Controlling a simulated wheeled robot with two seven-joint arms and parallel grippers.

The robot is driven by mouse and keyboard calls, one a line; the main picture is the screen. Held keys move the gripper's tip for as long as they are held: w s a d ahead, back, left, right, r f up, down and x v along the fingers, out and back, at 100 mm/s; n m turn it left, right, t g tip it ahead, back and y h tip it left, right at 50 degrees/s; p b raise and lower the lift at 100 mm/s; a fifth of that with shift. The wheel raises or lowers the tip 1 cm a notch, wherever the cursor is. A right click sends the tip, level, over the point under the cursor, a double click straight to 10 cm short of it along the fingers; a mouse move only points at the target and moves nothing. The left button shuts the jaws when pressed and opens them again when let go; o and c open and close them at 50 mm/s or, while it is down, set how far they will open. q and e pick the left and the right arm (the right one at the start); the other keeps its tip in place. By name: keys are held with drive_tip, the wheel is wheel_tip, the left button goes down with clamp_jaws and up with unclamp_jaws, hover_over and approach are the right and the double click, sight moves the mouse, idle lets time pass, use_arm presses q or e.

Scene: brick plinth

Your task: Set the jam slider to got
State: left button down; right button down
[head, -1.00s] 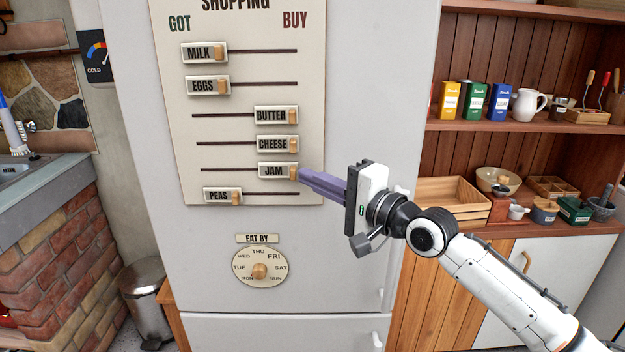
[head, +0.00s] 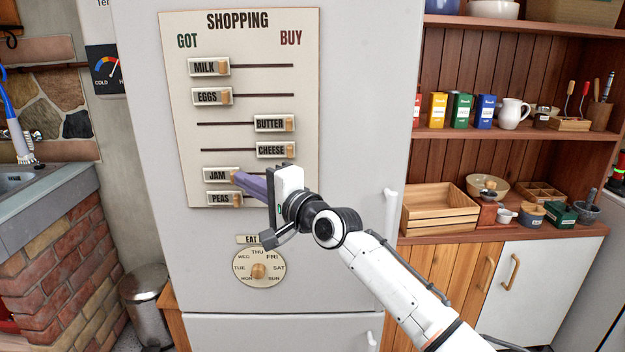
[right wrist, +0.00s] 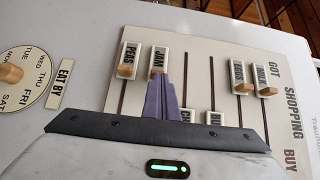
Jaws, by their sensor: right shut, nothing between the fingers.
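The cream shopping board (head: 270,50) hangs on the fridge front, with GOT at left and BUY at right. The jam slider (head: 217,175) sits at the left, GOT end of its slot, roughly in line with the milk slider (head: 210,67) and eggs slider (head: 212,97). My right gripper (head: 238,178) is shut and empty, its purple fingertips at the right side of the jam slider's wooden knob. In the right wrist view the fingertips (right wrist: 160,82) reach the jam slider (right wrist: 158,60); exact contact is hard to tell. My left gripper is not in view.
The peas slider (head: 224,199) sits just below jam, also at left. The butter slider (head: 274,123) and cheese slider (head: 275,150) are at right. The EAT BY dial (head: 258,268) is below. Shelves with a wooden crate (head: 440,208) stand at right.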

drive_tip(key=w+d+v, duration=0.2)
drive_tip(key=v, duration=1.1)
